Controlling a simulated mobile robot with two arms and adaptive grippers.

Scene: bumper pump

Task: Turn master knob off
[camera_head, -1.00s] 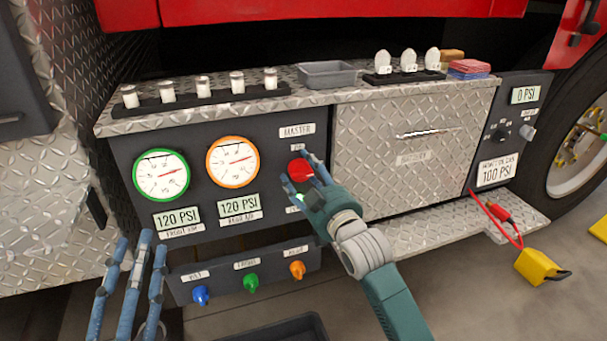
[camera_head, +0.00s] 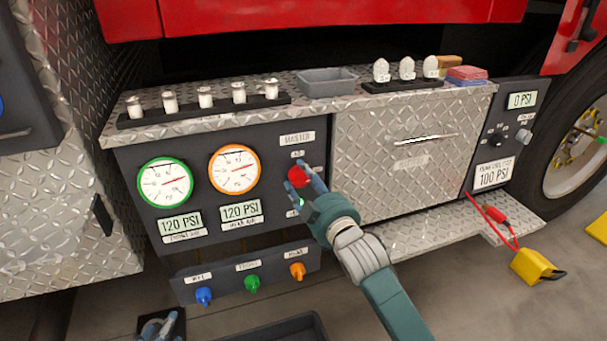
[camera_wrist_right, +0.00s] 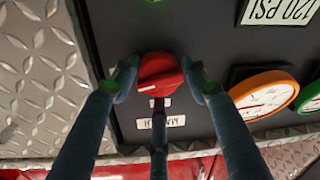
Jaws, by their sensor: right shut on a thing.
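The red master knob (camera_head: 297,176) sits on the dark gauge panel under the MASTER label (camera_head: 297,139). My right gripper (camera_head: 308,183) is closed around it from the lower right. In the right wrist view, the red knob (camera_wrist_right: 160,74) lies between two blue fingers of my right gripper (camera_wrist_right: 165,80), with a third finger below it. The knob's ridge looks slightly tilted there; its exact setting is hard to read. A small label between the knob and the MASTER label is partly hidden. My left gripper (camera_head: 162,326) shows only in part at the bottom left, apart from the panel.
Two gauges, green-rimmed (camera_head: 165,182) and orange-rimmed (camera_head: 234,170), sit left of the knob, above displays reading 120 PSI. Blue (camera_head: 204,296), green (camera_head: 252,284) and orange (camera_head: 297,271) knobs are on a lower strip. A grey tray (camera_head: 327,84) stands on the ledge.

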